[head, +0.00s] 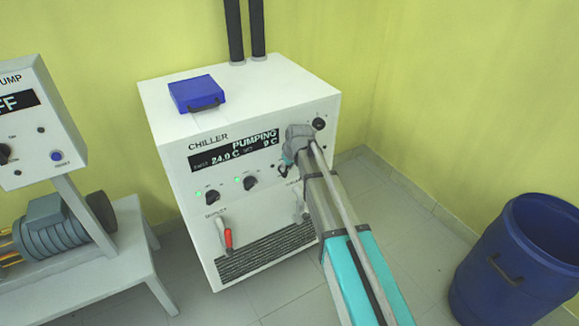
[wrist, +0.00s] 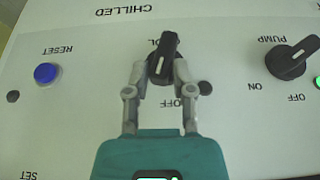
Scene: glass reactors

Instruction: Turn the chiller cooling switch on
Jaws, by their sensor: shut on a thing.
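The white chiller (head: 178,155) stands in the corner. Its display (head: 235,150) reads "PUMPING", with 24.0 C and 0 C. The wrist view is upside down and shows the black cooling knob (wrist: 163,60), its label mostly covered, only "OL" showing. My gripper (wrist: 163,76) has one finger on each side of this knob and is shut on it. The knob's white mark points up and slightly right in that view. In the head view my gripper (head: 287,163) is at the chiller's front and hides most of this knob.
The pump knob (wrist: 288,62) is beside it, with a green light at the picture edge. A blue reset button (wrist: 46,73) is on the other side. A red-handled valve (head: 227,238) hangs lower on the chiller. A blue barrel (head: 515,265) stands right, the pump box (head: 40,120) left.

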